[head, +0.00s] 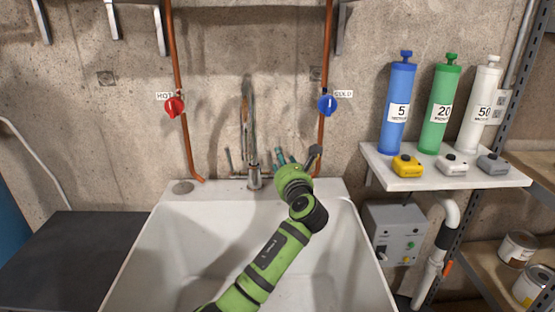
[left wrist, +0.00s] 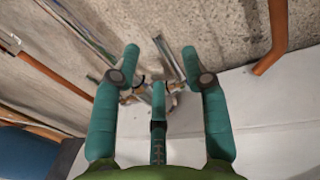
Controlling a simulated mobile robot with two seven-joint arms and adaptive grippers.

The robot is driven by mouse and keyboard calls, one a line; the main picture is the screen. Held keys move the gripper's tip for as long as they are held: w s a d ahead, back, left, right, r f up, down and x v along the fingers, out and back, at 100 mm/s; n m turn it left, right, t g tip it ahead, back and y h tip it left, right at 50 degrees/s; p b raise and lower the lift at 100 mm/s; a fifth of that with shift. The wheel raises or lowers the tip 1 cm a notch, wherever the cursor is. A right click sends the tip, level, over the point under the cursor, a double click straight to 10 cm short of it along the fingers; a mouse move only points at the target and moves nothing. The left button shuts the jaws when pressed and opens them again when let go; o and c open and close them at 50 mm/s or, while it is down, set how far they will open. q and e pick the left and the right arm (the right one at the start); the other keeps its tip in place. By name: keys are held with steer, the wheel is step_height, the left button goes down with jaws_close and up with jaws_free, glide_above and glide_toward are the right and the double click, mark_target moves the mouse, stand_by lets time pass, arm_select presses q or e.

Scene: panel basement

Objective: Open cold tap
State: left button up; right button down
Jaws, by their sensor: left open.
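The blue cold tap knob (head: 327,104) sits on the right copper pipe, beside a white label. The red hot tap knob (head: 174,105) is on the left copper pipe. My left gripper (head: 281,157) is in front of the wall at the sink's back edge, below and left of the blue knob and apart from it. Its teal fingers are partly hidden behind my green wrist. In the left wrist view the gripper (left wrist: 160,55) is open and empty, with metal faucet parts beyond its fingers. The blue knob is not identifiable there. My right gripper is not in view.
A metal faucet (head: 253,150) stands at the back of the white sink (head: 150,260), just left of my gripper. A shelf (head: 450,180) with blue, green and white cylinders is to the right. The space directly before the blue knob looks clear.

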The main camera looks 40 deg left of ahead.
arm_select(q)
steer(key=x, duration=0.4)
steer(key=shift+w+a, duration=0.25)
steer(key=shift+a, duration=0.1)
steer(key=shift+w+a, duration=0.3)
steer(key=shift+a, duration=0.05)
steer(key=shift+r, duration=0.1)
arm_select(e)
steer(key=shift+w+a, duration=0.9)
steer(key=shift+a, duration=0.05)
arm_select(q)
steer(key=shift+c, duration=0.4)
jaws_close()
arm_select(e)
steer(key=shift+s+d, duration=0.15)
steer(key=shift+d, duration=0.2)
